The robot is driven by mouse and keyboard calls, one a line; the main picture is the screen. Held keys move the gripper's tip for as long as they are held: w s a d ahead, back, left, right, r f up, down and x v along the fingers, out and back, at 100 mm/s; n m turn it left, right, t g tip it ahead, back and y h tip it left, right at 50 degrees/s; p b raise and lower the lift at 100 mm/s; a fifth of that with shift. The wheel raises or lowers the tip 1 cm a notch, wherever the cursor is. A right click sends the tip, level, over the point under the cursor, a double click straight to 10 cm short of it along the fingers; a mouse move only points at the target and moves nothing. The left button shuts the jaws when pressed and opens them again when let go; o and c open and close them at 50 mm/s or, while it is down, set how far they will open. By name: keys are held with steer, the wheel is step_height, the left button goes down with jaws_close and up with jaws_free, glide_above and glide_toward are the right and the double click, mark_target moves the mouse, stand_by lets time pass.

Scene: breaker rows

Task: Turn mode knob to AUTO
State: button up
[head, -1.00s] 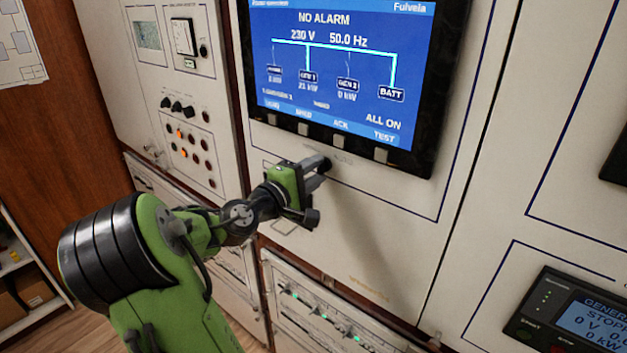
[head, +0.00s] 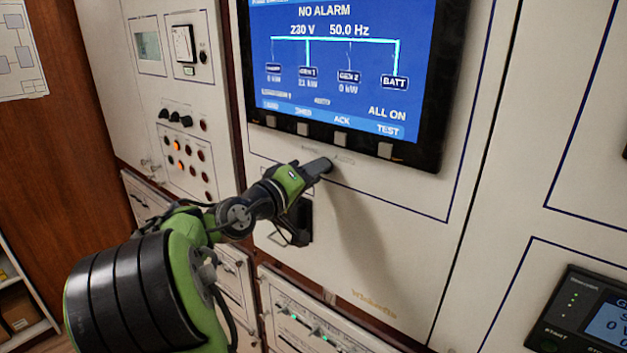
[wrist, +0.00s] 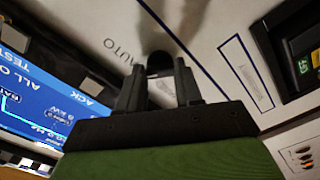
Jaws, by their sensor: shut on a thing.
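The mode knob (wrist: 159,64) is a small dark knob on the cream panel, seen in the wrist view between my two fingertips. The word AUTO and a round mark are printed on the panel beside it, to its left in that view. My gripper (head: 319,167) reaches the panel just below the blue display in the head view, and its fingers (wrist: 160,88) are shut on the knob. In the head view the fingers hide most of the knob. I cannot tell exactly where the knob points.
The display (head: 340,70) with its row of grey buttons is just above my gripper. A panel of small knobs and lamps (head: 187,150) is at left. A generator controller (head: 590,315) is at lower right. The panel right of my gripper is bare.

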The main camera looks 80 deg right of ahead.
steer(key=shift+f, duration=0.1)
stand_by(0.3)
steer(key=o, duration=1)
steer(key=shift+o, duration=0.2)
steer(key=p+v, duration=0.2)
steer(key=v, duration=1.4)
steer(key=shift+d, duration=0.1)
